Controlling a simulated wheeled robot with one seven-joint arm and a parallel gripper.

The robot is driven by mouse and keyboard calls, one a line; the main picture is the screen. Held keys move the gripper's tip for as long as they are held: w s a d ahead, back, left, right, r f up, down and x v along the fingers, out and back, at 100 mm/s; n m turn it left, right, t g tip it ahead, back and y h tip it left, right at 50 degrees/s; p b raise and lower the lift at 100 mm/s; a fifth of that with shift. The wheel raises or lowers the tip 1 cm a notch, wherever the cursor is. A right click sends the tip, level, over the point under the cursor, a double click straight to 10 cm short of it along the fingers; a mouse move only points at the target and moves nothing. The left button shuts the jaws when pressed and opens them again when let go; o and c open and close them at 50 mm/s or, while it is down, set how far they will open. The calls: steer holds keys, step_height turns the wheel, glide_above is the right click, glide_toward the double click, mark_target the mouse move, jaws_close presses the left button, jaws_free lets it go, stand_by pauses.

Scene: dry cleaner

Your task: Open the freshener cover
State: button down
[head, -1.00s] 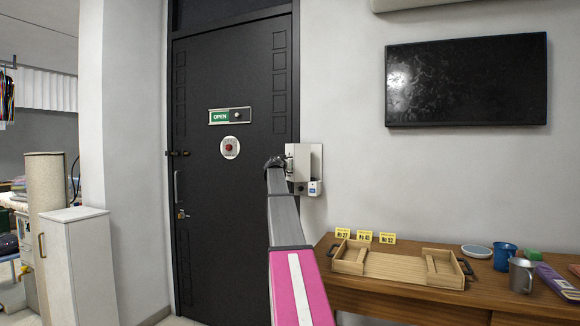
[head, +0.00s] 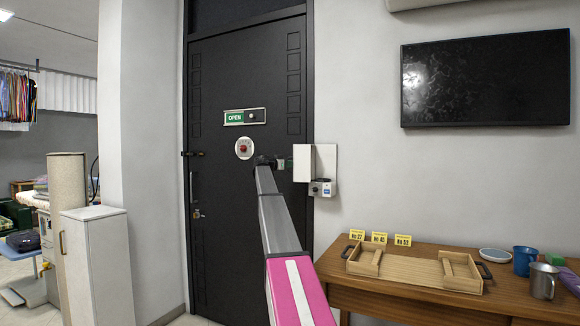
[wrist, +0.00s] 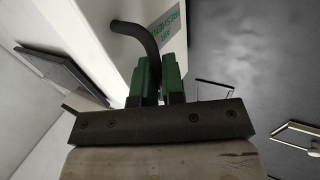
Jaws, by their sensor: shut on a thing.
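The air freshener is a white box on the wall just right of the dark door. In the head view its white cover (head: 303,163) stands out to the left of a pale wall plate (head: 328,160) and appears swung outward; how far is hard to tell. In the wrist view the cover (wrist: 97,22) fills the upper left, with green lettering and a dark curved handle (wrist: 137,33). My gripper (head: 284,163) is at the cover's left side. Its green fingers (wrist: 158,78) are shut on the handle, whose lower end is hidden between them.
A small grey unit with a blue label (head: 322,188) sits below the cover. The dark door (head: 235,210) is close behind my gripper. A wooden table (head: 400,305) with a tray (head: 410,268) and mugs stands lower right. A white cabinet (head: 98,260) stands left.

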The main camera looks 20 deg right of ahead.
steer(key=shift+w, duration=0.25)
steer(key=c, duration=1.3)
jaws_free()
steer(key=shift+a, duration=0.15)
steer(key=v, duration=1)
steer(key=shift+s+a, duration=0.1)
steer(key=shift+a, duration=0.1)
